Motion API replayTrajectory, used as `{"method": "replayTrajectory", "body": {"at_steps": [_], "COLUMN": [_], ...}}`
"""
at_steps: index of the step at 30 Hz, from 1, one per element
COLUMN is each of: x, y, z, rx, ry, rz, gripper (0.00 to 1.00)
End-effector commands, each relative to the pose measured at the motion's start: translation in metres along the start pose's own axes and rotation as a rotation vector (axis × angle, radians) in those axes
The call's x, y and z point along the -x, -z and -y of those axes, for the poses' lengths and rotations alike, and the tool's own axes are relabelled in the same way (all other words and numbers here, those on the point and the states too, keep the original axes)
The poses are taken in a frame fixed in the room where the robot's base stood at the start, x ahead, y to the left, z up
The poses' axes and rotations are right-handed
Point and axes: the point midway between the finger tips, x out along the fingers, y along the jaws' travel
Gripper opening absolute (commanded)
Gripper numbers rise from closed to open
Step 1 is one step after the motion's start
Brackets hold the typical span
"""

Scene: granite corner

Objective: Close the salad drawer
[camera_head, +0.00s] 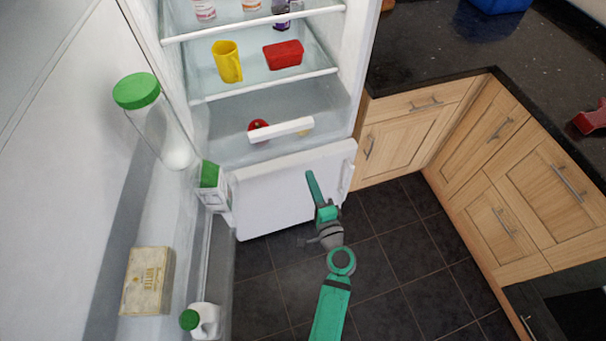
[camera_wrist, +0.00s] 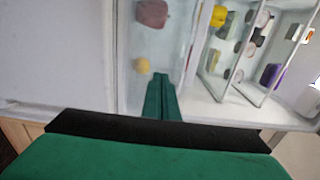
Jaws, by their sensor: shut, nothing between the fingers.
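The salad drawer (camera_head: 232,137) is a clear, pale bin with a white handle bar (camera_head: 281,130), below the lowest shelf of the open fridge. A red item (camera_head: 258,126) and a yellow item (camera_head: 303,132) show inside it. In the wrist view, a dull red item (camera_wrist: 152,13) and a yellow one (camera_wrist: 143,66) show through it. I cannot tell how far out the drawer stands. My gripper (camera_head: 311,176) is shut and empty, below the handle bar and in front of the white lower panel (camera_head: 275,190). The shut fingers also show in the wrist view (camera_wrist: 160,84).
The fridge door stands open at left, with a green-lidded jar (camera_head: 137,100), a butter box (camera_head: 148,280) and a green-capped bottle (camera_head: 205,320). A yellow cup (camera_head: 227,62) and red tub (camera_head: 283,54) stand on a shelf. Wooden cabinets (camera_head: 410,130) are right; dark floor (camera_head: 400,240) is clear.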

Motion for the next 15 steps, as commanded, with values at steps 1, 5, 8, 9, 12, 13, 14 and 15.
{"method": "replayTrajectory", "body": {"at_steps": [1, 5, 8, 9, 12, 13, 14, 15], "x": [-0.011, -0.037, -0.057, -0.064, -0.082, -0.087, -0.091, -0.097], "y": [-0.006, -0.013, -0.015, -0.015, -0.015, -0.014, -0.013, -0.011], "z": [0.001, 0.002, 0.001, 0.001, 0.001, 0.001, 0.001, 0.001], "rx": [0.000, 0.001, 0.000, 0.001, 0.001, 0.001, 0.000, 0.001], "ry": [0.003, 0.003, 0.002, 0.002, 0.001, 0.002, 0.001, 0.001], "rz": [0.012, 0.023, 0.025, 0.025, 0.024, 0.022, 0.020, 0.017], "gripper": [0.00, 0.00, 0.00, 0.00, 0.00, 0.00, 0.00, 0.00]}}
